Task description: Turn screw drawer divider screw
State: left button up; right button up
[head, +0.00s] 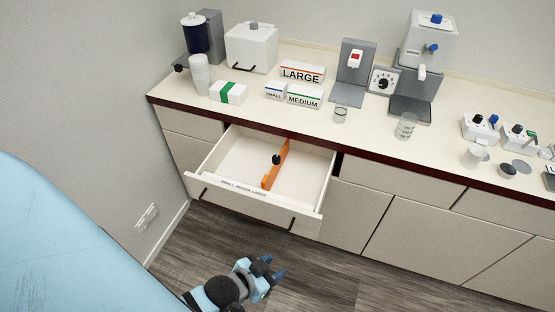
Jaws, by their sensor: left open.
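An open drawer (236,187) stands out from the cabinet below the counter. Inside it an orange divider (268,179) runs from the back toward the front. A black screw knob (277,160) sits on the divider near its middle. The drawer front carries a label that reads small, medium, large. My left gripper (271,273) is open and empty, low in front of the drawer and apart from it. My right gripper is not in view.
On the counter (360,133) stand signs for large (302,73), small and medium, a stack of cups (201,75), a green-striped box (229,92), a coffee machine (428,50) and glasses. A wall is at the left. The floor (330,270) before the drawer is clear.

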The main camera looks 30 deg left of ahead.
aim_at(276, 158)
jog(key=i+l+u, duration=0.6)
jog(key=i+l, duration=0.1)
